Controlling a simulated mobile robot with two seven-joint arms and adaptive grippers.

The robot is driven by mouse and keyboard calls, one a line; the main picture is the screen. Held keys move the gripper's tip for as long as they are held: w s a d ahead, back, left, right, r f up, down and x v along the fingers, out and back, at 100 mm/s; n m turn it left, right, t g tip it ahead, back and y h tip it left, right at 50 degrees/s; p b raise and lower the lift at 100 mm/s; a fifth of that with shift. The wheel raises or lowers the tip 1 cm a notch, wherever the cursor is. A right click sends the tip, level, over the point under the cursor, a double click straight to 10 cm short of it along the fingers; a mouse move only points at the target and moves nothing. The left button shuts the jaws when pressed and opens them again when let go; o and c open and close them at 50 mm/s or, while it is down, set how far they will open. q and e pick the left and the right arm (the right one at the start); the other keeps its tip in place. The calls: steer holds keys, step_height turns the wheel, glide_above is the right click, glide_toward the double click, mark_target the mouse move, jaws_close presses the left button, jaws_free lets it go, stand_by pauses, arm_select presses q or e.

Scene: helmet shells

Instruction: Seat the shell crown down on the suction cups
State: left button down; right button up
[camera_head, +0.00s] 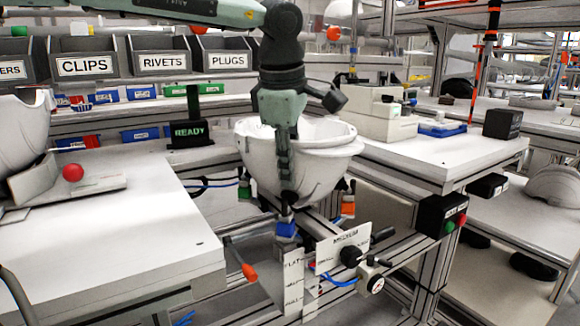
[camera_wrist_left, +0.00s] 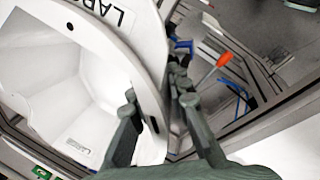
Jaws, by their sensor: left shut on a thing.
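The white helmet shell (camera_head: 325,165) hangs crown down, its open side up, over the fixture between the benches. My left gripper (camera_head: 285,175) reaches down from above and is shut on its near wall. In the left wrist view one finger is inside the shell (camera_wrist_left: 85,85) and one outside, the rim between the fingertips of the gripper (camera_wrist_left: 158,98). Below the shell are posts with dark tops: a blue one (camera_head: 287,229), an orange one (camera_head: 348,208) and a green one (camera_head: 244,191). I cannot tell whether the crown touches the cups. My right gripper is not in view.
A white bench (camera_head: 130,235) with a red ball (camera_head: 73,173) and another shell (camera_head: 22,135) stands left. A "READY" sign (camera_head: 188,131) is behind. A panel with a gauge (camera_head: 342,250) stands in front. The right bench (camera_head: 440,155) holds a black button box (camera_head: 442,215).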

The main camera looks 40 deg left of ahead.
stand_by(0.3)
arm_select(q)
steer(key=c, duration=1.4)
jaws_free()
steer(key=shift+o, duration=0.2)
steer(key=shift+f, duration=0.1)
steer(key=v, duration=1.2)
steer(key=shift+d, duration=0.1)
